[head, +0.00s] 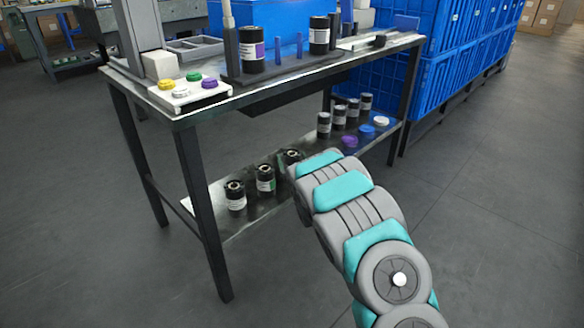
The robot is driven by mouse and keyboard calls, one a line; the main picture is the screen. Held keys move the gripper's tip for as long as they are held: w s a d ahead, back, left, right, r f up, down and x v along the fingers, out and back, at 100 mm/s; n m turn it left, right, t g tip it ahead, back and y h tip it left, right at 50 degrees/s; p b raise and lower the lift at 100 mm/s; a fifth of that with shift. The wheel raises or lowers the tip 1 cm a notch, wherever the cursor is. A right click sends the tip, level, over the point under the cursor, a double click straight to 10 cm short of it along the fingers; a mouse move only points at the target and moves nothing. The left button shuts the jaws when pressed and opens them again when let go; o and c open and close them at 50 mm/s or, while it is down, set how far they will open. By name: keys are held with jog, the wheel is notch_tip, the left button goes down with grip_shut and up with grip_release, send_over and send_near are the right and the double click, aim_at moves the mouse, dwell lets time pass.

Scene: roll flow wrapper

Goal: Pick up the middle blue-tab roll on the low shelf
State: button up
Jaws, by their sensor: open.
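Three black rolls with pale labels stand upright in a row on the low shelf (245,214): a near left one (236,199), a middle one (265,181) and a far one (290,157). The far one is partly covered by my arm and shows some green. More black rolls stand farther right on the same shelf, including one at the row's left end (323,126). I cannot make out a blue tab on any of these rolls. My arm reaches in from the lower right to the shelf's front edge. My gripper is hidden beyond the arm's far end.
The table top (215,99) overhangs the shelf, with dark legs (203,210) at its corners. A purple disc (349,141), a blue disc (367,131) and a white disc (381,121) lie right on the shelf. Blue crates (450,85) stand behind. The front floor is clear.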

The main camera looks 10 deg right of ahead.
aim_at(290, 154)
jog(key=w, duration=0.3)
jog(key=shift+w+f, duration=0.35)
jog(key=shift+f, duration=0.05)
jog(key=shift+w, duration=0.4)
grip_shut()
